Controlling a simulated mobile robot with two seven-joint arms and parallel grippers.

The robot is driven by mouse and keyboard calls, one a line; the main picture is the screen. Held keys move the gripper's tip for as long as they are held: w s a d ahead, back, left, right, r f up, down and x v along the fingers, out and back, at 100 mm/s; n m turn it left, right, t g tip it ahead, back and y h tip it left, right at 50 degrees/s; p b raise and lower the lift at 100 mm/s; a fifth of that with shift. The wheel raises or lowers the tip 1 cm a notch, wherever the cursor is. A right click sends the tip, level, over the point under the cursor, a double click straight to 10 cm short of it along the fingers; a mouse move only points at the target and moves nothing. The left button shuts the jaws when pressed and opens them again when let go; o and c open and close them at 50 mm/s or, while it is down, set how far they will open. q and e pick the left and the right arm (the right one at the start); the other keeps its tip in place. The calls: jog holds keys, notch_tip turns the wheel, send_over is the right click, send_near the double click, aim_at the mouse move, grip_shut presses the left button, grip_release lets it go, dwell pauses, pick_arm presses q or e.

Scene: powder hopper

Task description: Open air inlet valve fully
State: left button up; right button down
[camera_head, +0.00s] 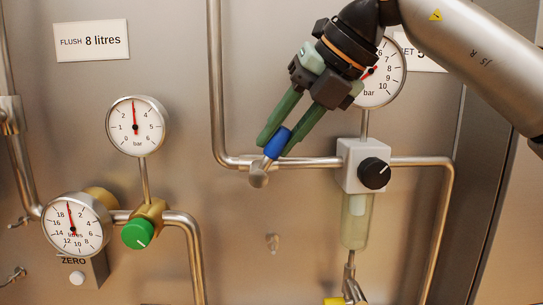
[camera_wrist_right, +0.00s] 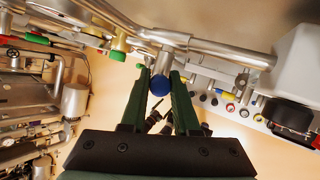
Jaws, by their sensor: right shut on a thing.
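A valve with a blue lever (camera_head: 277,142) sits on the horizontal steel pipe at the middle of the head view; its round metal end (camera_head: 258,176) hangs just below the pipe. I see no label on this valve. The lever slants up and to the right, away from the pipe. My right gripper (camera_head: 275,148) comes down from the upper right, its two green fingers shut on the blue lever, one on each side. In the right wrist view the blue lever end (camera_wrist_right: 161,86) sits between the fingertips (camera_wrist_right: 160,92). My left gripper is not in view.
Right of the lever is a grey regulator block (camera_head: 362,166) with a black knob (camera_head: 374,173) and a clear bowl below. A gauge (camera_head: 381,78) above it is partly hidden by my right arm. Left are another gauge (camera_head: 138,127), a green knob (camera_head: 139,233) and a litres dial (camera_head: 76,226).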

jog(key=shift+d+f+y+b, duration=0.25)
jog(key=shift+d+y+b, duration=0.05)
jog(key=shift+y+b, duration=0.25)
jog(key=shift+d, duration=0.1)
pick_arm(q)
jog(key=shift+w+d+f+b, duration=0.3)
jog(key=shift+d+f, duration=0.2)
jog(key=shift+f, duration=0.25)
pick_arm(e)
jog(key=shift+r+y, duration=0.1)
jog(key=shift+y, duration=0.15)
jog(key=c, duration=0.8)
grip_release()
jog(key=shift+o, duration=0.7)
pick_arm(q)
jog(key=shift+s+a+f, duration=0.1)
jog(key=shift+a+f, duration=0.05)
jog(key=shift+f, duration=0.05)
